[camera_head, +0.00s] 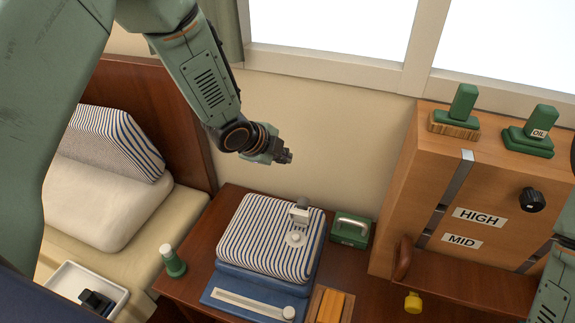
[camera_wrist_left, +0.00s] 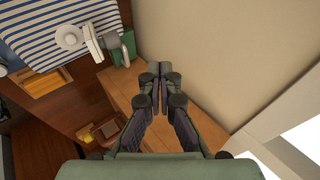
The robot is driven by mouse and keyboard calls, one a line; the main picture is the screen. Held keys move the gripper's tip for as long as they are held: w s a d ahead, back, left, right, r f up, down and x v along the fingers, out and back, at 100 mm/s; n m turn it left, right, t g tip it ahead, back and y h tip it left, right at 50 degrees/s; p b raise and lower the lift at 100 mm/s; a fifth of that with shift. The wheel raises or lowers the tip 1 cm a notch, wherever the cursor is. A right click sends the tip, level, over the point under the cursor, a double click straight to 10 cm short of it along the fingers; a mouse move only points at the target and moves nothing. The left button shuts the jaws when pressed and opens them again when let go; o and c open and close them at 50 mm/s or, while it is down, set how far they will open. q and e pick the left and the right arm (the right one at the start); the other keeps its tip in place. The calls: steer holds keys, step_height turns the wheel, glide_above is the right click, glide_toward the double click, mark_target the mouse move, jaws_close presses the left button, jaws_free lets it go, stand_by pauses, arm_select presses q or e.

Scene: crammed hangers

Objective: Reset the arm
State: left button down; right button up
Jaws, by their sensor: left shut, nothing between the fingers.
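My left arm comes in from the upper left in the head view. Its gripper (camera_head: 286,157) is shut and empty, held in the air in front of the beige wall, above the back of the wooden table (camera_head: 195,240). In the left wrist view the two dark fingers (camera_wrist_left: 159,78) lie together with nothing between them. Below the gripper is a blue-and-white striped cloth stack (camera_head: 262,232), apart from it. A pale fitting with a round disc (camera_head: 296,238) lies on the stack. My right gripper is not in view; a green arm part shows at the right edge.
A green box (camera_head: 350,229) and a green bottle (camera_head: 172,261) flank the stack. A wooden cabinet (camera_head: 425,150) labelled HIGH and MID stands right, with green blocks on top. A bed with a striped pillow (camera_head: 118,140) is left. The window is behind. Air around the gripper is clear.

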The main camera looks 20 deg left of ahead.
arm_select(q)
steer(key=s+a+f+n+g+y+b, duration=0.1)
steer(key=s+f+n+b, duration=0.4)
steer(key=s+f, duration=0.5)
steer(key=s+a+f+n+g+y+b, duration=0.1)
steer(key=s+f+n+g+b, duration=0.3)
steer(key=s, duration=1.3)
steer(key=s+a+f+n+g+y+b, duration=0.1)
steer(key=s+f+n+b, duration=0.5)
steer(key=f, duration=1.2)
steer(key=s+n+g, duration=0.1)
steer(key=s+n, duration=0.3)
steer(key=s, duration=0.3)
steer(key=shift+s+a+g, duration=0.3)
steer(key=shift+g, duration=0.1)
steer(key=shift+s, duration=0.1)
steer(key=shift+f, duration=0.1)
